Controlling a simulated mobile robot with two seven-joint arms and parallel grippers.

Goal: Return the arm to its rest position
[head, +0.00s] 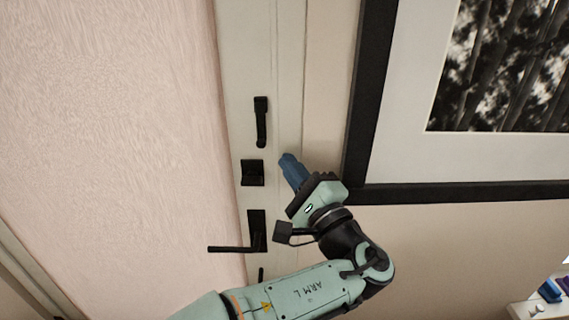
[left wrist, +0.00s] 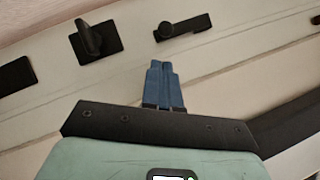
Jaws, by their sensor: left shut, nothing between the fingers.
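My left arm comes in from the bottom of the head view, with its green link marked "ARM L". My left gripper (head: 287,160) has blue fingers that point up and left toward the pale door frame. In the left wrist view the blue fingers (left wrist: 163,65) lie side by side, shut, with nothing between them. The gripper appears just right of the black door fittings; I cannot tell the exact gap to the wall. My right gripper is not in view.
A door frame holds a black upper handle (head: 261,122), a black square latch (head: 252,172) and a black lever handle (head: 238,249). A black-framed picture (head: 365,100) hangs at right. A small shelf (head: 540,308) with colourful items is at the lower right. The wall below the picture is bare.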

